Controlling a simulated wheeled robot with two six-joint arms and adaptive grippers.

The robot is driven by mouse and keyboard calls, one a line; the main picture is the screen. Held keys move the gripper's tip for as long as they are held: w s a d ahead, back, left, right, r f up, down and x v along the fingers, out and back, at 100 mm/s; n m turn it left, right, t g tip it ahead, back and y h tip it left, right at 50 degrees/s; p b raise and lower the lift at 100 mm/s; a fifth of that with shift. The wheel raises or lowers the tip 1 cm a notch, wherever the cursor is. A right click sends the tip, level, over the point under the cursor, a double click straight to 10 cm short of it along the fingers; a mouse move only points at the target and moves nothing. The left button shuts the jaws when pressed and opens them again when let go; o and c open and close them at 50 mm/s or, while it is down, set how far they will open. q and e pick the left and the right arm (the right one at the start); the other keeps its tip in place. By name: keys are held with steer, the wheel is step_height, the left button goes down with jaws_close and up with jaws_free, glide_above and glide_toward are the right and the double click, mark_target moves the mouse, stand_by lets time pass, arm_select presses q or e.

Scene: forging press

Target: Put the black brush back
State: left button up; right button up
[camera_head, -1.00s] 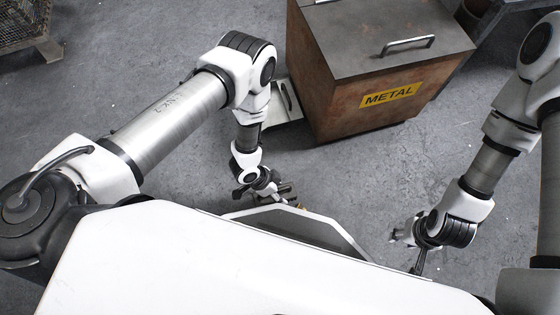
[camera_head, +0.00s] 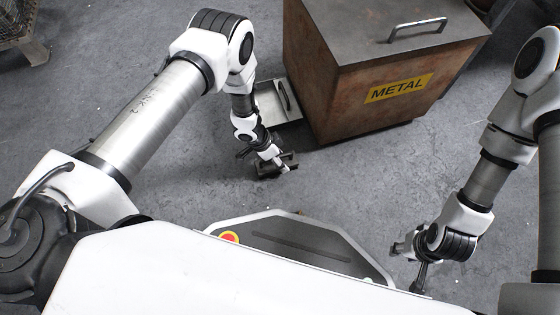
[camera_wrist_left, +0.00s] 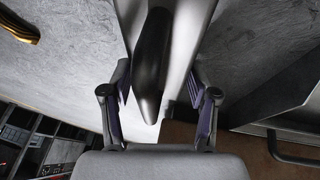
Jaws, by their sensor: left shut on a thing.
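My left gripper (camera_head: 276,166) is low over the floor, in front of the metal bin's left side. In the left wrist view its two fingers (camera_wrist_left: 160,92) stand on either side of a long black handle with a rounded end, which I take to be the black brush (camera_wrist_left: 152,55). The gripper is shut on it. The brush's far end is cut off by the picture's top edge. In the head view the brush cannot be told from the dark fingers. My right gripper (camera_head: 410,254) hangs low at the right; its fingers are too small to read.
A rusty bin (camera_head: 365,95) marked METAL, with a handle on its lid, stands at the back. A light grey pan (camera_head: 270,102) with a dark bar lies against its left side. The grey floor (camera_head: 350,175) between my grippers is clear. A wire basket (camera_head: 15,18) is far left.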

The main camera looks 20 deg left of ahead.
arm_select(q)
steer(key=shift+r, duration=0.15)
steer(key=shift+f, duration=0.25)
steer(key=o, duration=1.4)
steer(key=shift+o, duration=0.2)
steer(key=shift+r, duration=0.1)
steer(key=shift+r+p, duration=0.35)
steer(key=shift+r, duration=0.05)
steer(key=p+v, duration=0.6)
steer(key=v, duration=0.5)
steer(key=shift+a+r, duration=0.2)
steer(key=shift+r, duration=0.05)
steer(key=shift+s, duration=0.1)
